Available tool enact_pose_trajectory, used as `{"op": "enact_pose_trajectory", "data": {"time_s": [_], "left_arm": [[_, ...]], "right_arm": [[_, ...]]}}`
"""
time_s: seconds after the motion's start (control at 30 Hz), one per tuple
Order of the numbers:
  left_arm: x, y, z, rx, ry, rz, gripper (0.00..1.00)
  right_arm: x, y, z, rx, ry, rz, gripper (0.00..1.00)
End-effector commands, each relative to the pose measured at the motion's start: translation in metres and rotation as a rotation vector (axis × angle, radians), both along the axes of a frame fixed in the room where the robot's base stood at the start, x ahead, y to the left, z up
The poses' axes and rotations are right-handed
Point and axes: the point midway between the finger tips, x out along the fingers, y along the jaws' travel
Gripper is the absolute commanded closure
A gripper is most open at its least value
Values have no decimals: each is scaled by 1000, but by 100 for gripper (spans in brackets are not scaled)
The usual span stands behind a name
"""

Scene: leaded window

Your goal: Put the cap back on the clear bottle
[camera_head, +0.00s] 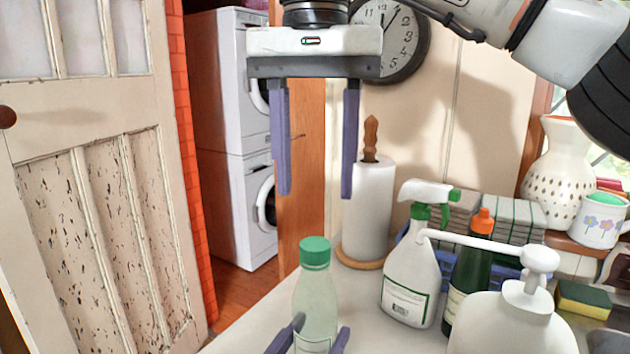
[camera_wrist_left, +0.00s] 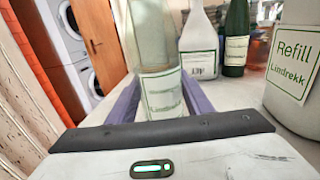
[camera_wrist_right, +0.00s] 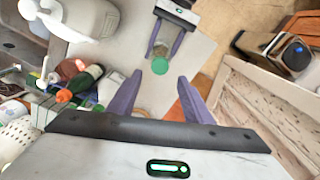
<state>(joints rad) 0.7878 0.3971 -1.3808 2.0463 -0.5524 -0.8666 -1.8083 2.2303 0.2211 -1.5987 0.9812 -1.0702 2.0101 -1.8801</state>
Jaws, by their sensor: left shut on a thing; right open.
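The clear bottle (camera_head: 316,302) stands upright near the counter's front edge, with a white label in the left wrist view (camera_wrist_left: 160,92). The green cap (camera_head: 315,251) sits on the bottle's neck and looks level; I cannot tell whether it is screwed tight. In the right wrist view the cap (camera_wrist_right: 162,82) shows between and just beyond the fingertips. My left gripper (camera_head: 320,329) is shut around the bottle's body, low down. My right gripper (camera_head: 316,192) is open and empty, pointing down above the cap with clear space between.
A white spray bottle (camera_head: 409,285), a dark bottle with an orange cap (camera_head: 470,270) and a large white pump bottle (camera_head: 513,322) stand to the right. A paper towel roll (camera_head: 368,210) stands behind. The counter (camera_head: 250,325) is bare around the clear bottle's left side.

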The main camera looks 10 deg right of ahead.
Motion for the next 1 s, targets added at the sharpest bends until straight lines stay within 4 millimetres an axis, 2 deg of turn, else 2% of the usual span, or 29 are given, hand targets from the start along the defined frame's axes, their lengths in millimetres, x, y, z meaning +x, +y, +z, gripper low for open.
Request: {"op": "enact_pose_trajectory", "data": {"time_s": [0.37,0.8,1.0], "left_arm": [[0,0,-1,1,2,0,100],[0,0,-1,1,2,0,100],[0,0,-1,1,2,0,100]], "right_arm": [[0,0,-5,-1,2,2,54],[0,-1,-66,-2,1,1,54],[0,0,-79,0,1,-1,54]]}}
